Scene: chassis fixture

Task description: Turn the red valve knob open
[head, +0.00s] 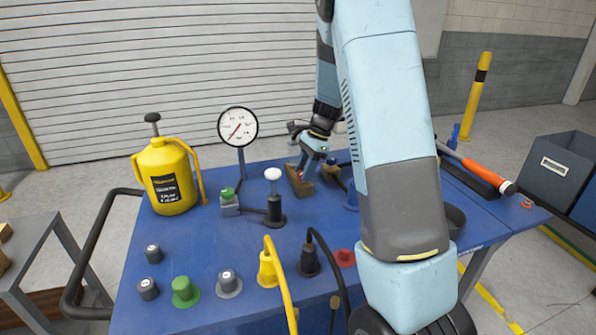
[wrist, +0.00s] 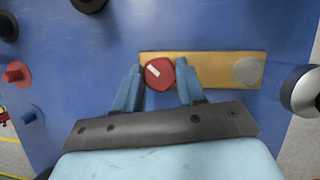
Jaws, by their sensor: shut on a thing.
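The red valve knob (wrist: 158,73) is a rounded red piece with a white slanted mark, at the left part of a yellow-brown plate (wrist: 215,68) in the wrist view. A round metal disc (wrist: 247,71) sits at the plate's right end. My gripper (wrist: 159,82) has its two light-blue fingers on either side of the knob and is shut on it. In the head view my gripper (head: 308,164) reaches down at the brownish plate (head: 297,182), behind my large arm link. The knob is mostly hidden there.
A gauge (head: 238,127) on a post and a white-topped lever (head: 272,174) stand left of my gripper. A yellow canister (head: 168,183) stands at the blue table's left. Yellow and black plugs with cables, and several coloured knobs, fill the front. An orange-handled tool (head: 474,170) lies right.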

